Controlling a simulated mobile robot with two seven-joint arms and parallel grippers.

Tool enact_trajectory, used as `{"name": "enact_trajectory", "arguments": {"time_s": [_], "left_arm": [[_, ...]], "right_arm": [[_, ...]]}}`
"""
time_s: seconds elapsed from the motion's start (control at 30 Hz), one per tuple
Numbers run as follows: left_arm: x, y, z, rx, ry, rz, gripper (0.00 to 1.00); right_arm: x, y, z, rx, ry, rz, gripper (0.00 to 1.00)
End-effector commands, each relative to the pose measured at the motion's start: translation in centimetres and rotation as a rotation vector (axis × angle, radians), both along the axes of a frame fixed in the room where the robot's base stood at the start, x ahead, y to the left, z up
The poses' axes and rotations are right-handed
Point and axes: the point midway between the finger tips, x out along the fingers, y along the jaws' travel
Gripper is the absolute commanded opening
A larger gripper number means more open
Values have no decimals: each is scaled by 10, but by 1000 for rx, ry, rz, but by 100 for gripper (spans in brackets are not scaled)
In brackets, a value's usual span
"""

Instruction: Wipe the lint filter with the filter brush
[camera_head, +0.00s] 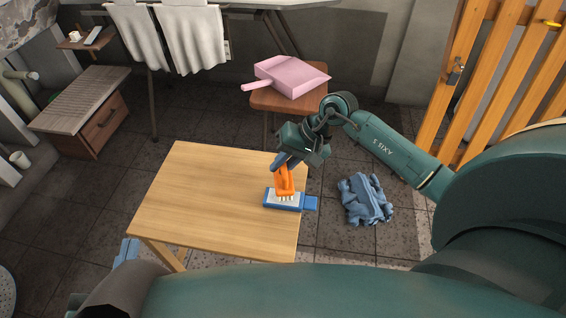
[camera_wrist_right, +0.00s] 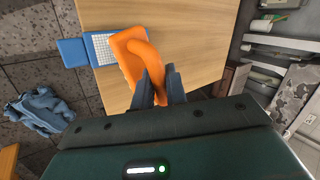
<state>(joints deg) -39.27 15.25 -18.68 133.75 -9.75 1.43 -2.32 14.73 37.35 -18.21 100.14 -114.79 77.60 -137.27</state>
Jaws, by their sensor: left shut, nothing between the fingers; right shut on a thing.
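The lint filter (camera_head: 271,203) is a blue frame with a pale mesh and a blue tab at its right end. It lies flat near the right edge of the wooden table (camera_head: 200,195). It also shows in the right wrist view (camera_wrist_right: 75,52). The orange filter brush (camera_head: 286,181) stands over the filter, bristles down at the mesh; I cannot tell whether they touch. My right gripper (camera_head: 281,164) is shut on the brush's handle (camera_wrist_right: 135,52), with both fingers (camera_wrist_right: 158,88) around it in the wrist view. My left gripper is not in view.
A crumpled blue cloth (camera_head: 366,199) lies on the floor right of the table. A pink dustpan (camera_head: 290,76) rests on a wooden stool (camera_head: 262,101) behind. White towels (camera_head: 190,38) hang on a rack at the back. The table's left half is clear.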

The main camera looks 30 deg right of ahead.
Motion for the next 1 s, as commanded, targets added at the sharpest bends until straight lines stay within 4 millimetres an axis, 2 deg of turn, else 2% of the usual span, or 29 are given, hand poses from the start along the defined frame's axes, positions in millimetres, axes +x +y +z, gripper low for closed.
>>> {"name": "enact_trajectory", "arguments": {"time_s": [1.0], "left_arm": [[-1, 0, -29, 4, 18, 1, 0]], "right_arm": [[0, 0, -20, 0, -2, 0, 0]]}}
